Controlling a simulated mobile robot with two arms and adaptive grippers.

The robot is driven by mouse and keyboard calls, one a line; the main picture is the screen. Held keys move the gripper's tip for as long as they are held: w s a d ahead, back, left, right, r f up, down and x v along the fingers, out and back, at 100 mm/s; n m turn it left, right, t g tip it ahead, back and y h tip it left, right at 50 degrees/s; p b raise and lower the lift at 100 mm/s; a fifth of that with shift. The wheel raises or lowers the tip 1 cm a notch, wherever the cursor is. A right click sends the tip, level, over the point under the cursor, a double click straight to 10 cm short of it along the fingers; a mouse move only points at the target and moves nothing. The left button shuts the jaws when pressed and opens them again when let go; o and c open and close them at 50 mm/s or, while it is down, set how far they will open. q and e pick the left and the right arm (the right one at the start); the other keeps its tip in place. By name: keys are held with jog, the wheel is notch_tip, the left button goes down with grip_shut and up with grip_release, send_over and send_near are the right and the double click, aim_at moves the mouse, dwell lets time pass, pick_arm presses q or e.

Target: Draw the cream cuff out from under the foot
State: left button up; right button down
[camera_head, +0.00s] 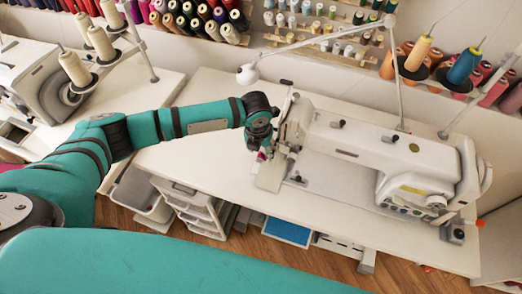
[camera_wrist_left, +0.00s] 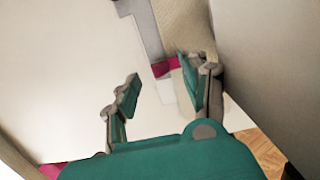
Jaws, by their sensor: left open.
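My left gripper (camera_head: 258,142) is beside the needle end of the white sewing machine (camera_head: 345,145), above the table. In the left wrist view the gripper (camera_wrist_left: 163,88) is open, with its two fingers apart. A small pale cream patch (camera_wrist_left: 173,88) with a magenta piece (camera_wrist_left: 160,68) shows beyond the fingers, closer to the right finger. I cannot tell for certain that the pale patch is the cream cuff. The magenta piece also shows just below the gripper in the head view (camera_head: 261,156). The presser foot is not clearly visible, and the gripper covers part of that area. My right gripper is not in view.
The white table (camera_head: 208,157) is mostly clear left of the machine. A thin lamp arm (camera_head: 310,49) and a thread stand rise behind the machine. A second machine (camera_head: 38,80) is at far left. Drawers (camera_head: 195,207) stand below the table.

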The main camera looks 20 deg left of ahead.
pick_arm(q)
jog(key=shift+w+f, duration=0.15)
jog(key=shift+f, duration=0.8)
grip_shut()
